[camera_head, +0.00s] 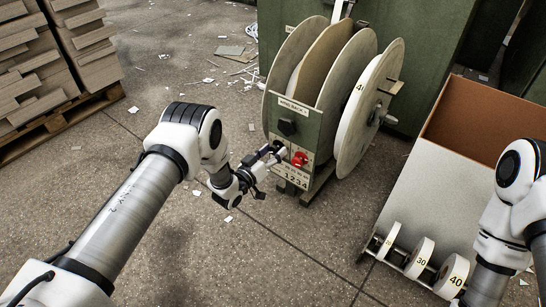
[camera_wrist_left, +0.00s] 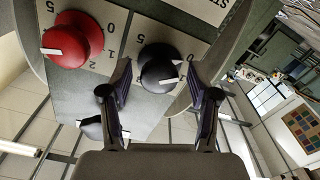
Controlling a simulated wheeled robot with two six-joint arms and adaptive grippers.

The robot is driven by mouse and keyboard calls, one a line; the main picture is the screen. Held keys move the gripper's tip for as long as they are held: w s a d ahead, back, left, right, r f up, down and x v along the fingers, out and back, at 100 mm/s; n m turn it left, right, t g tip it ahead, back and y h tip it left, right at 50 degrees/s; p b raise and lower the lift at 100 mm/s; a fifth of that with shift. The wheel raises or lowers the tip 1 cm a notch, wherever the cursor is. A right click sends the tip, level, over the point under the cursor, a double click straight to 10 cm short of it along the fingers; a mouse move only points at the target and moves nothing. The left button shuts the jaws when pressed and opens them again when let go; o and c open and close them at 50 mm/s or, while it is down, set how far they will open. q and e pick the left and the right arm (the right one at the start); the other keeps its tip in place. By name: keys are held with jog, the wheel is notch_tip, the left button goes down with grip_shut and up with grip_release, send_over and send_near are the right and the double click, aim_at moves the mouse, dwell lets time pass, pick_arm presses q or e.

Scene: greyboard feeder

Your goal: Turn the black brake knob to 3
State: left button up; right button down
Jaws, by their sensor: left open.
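A black knob (camera_wrist_left: 160,68) with a white pointer sits on the dial plate in the left wrist view, between my open fingers. Digits are printed around it, partly hidden, and I cannot read its setting surely. My left gripper (camera_wrist_left: 165,98) is open, with one finger on each side of the knob; contact cannot be told. In the head view my left gripper (camera_head: 267,165) reaches the lower left of the green panel and covers most of this knob. My right arm shows at the right edge, but its gripper is out of view.
A red knob (camera_head: 300,158) sits right beside the black one, and it also shows in the left wrist view (camera_wrist_left: 78,38). Another black knob (camera_head: 287,127) is higher on the panel. Large reels (camera_head: 357,105) stand behind. A bin (camera_head: 430,185) with numbered rolls is at right.

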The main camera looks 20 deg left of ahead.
pick_arm(q)
jog(key=shift+w, duration=0.1)
grip_shut()
